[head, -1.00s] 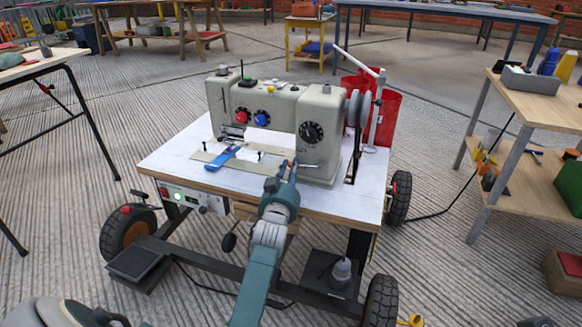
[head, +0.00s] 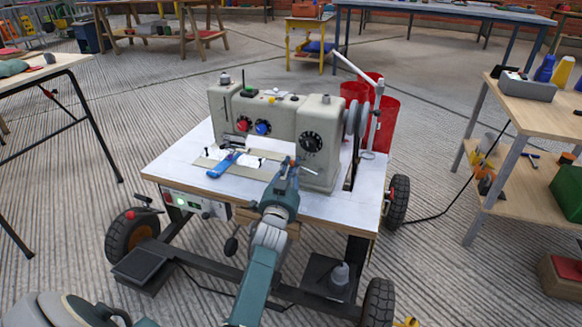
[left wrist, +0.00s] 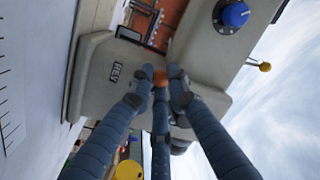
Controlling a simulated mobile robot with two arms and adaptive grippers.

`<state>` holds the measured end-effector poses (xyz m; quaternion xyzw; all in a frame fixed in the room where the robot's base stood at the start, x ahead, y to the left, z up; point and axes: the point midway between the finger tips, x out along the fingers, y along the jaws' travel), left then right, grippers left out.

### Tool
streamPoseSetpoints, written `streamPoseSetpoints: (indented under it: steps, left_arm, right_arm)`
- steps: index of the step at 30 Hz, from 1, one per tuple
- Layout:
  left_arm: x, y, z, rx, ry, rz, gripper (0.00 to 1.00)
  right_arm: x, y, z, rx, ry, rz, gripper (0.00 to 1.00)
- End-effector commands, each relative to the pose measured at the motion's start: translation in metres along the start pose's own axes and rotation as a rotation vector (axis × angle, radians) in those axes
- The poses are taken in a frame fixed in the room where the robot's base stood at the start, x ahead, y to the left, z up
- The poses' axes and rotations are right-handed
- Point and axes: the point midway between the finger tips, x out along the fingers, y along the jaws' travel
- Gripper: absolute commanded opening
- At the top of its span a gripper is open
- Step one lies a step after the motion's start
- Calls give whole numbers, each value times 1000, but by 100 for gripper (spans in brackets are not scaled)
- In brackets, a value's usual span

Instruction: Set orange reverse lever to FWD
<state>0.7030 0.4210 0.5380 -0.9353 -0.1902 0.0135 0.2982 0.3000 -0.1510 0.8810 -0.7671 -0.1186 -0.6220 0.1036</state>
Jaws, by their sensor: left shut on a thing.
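A beige sewing machine (head: 270,118) stands on a white-topped wheeled cart (head: 185,160). My left gripper (head: 290,166) reaches the lower front of its right-hand column. In the left wrist view, my left gripper (left wrist: 162,78) has its fingers closed around the orange lever's round knob (left wrist: 160,77). Only the knob's tip shows between the fingertips; the lever's shaft is hidden. A dark REV label (left wrist: 115,72) is on the beige housing to the left of the knob. No FWD label is visible. My right gripper is out of view.
A blue tool (head: 224,165) lies on the cart top left of my gripper. A wooden shelf table (head: 535,110) stands right, red bins (head: 388,120) behind.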

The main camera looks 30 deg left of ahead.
Motion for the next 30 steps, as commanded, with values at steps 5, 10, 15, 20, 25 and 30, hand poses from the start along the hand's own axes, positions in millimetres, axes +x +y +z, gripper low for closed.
streamPoseSetpoints:
  steps: [5,10,15,20,25,30]
  left_arm:
    - [0,0,0,-1,0,0,0]
    - [0,0,0,-2,0,0,36]
    - [0,0,0,-2,0,0,36]
    - [-3,0,0,-2,0,1,36]
    - [-26,1,1,-2,-2,2,36]
    - [-64,1,1,-4,-2,2,36]
  right_arm:
    - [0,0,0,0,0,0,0]
    - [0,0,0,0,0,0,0]
    - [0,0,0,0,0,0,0]
    - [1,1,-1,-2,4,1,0]
    - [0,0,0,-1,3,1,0]
    - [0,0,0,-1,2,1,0]
